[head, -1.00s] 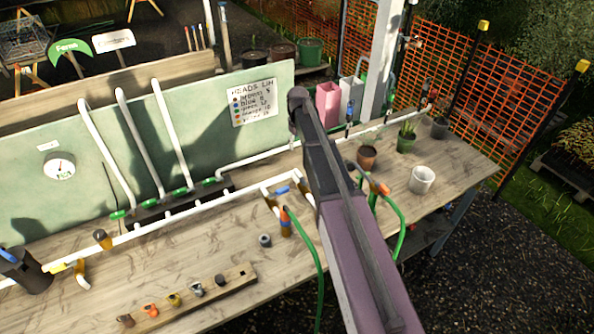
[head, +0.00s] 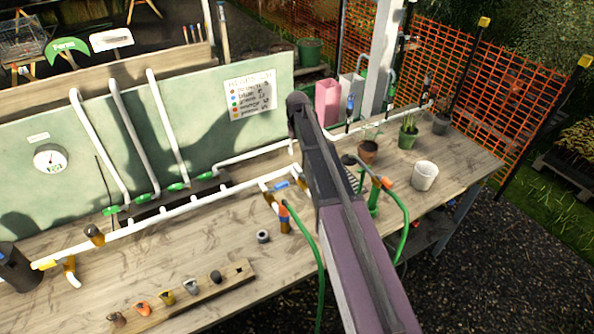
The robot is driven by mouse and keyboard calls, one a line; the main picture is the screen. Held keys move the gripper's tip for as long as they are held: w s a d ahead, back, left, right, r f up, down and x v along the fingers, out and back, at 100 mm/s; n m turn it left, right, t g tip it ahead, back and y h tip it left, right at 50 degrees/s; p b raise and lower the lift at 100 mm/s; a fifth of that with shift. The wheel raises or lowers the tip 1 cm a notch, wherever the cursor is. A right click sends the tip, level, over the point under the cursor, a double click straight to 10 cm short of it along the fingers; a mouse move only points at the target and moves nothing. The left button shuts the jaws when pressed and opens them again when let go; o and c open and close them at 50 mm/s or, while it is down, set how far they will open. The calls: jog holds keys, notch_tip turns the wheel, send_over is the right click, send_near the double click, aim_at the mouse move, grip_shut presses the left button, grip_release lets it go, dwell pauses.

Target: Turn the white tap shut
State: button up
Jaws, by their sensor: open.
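I cannot pick out a white tap in the head view; my arm hides part of the pipework. White pipes (head: 150,222) run along the wooden bench (head: 110,265). Several green tap handles (head: 177,186) sit below upright white pipes on a dark block. A blue tap handle (head: 281,185) is on the pipe just left of my arm, and a yellow one (head: 45,265) is at the far left. My arm crosses the middle of the view and hides whatever lies behind it. My gripper does not show.
A holed wooden strip (head: 200,298) with several nozzles lies at the front. Green hoses (head: 316,262) hang over the front edge. A white pot (head: 424,176) and potted plants (head: 407,137) stand on the right. Orange mesh fencing (head: 470,90) closes the right side.

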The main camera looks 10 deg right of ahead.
aim_at(298, 166)
jog(key=shift+f+b, duration=4)
jog(key=shift+f, duration=0.3)
grip_shut()
